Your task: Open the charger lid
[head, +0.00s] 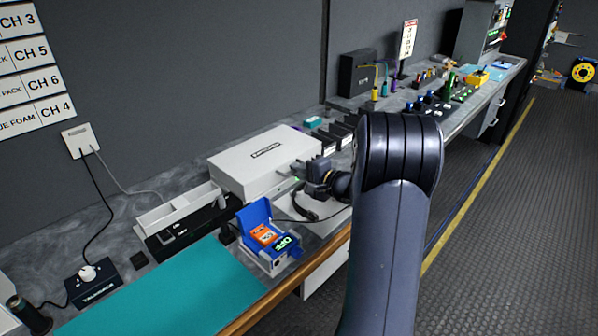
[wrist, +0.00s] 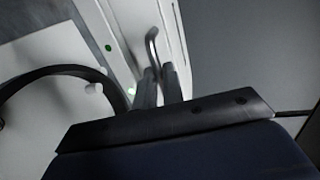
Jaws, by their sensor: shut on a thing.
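The charger (head: 262,160) is a large white box with a dark label on top, standing on the counter against the wall. In the wrist view, a white panel (wrist: 122,22) with small green lights runs along the top. A curved metal handle (wrist: 151,42) stands out from it. My gripper (wrist: 157,78) is shut on the handle's near end; its fingertips partly hide the grip. In the head view my gripper (head: 304,170) is at the charger's front right, partly hidden by my arm. The lid appears closed, though its edge is hard to make out.
A blue open box (head: 255,215) with an orange item and an OFF sign stands in front. A teal mat (head: 190,290) lies at the front left. A black curved band (wrist: 60,72) lies close to my gripper. Small dark units crowd the counter behind.

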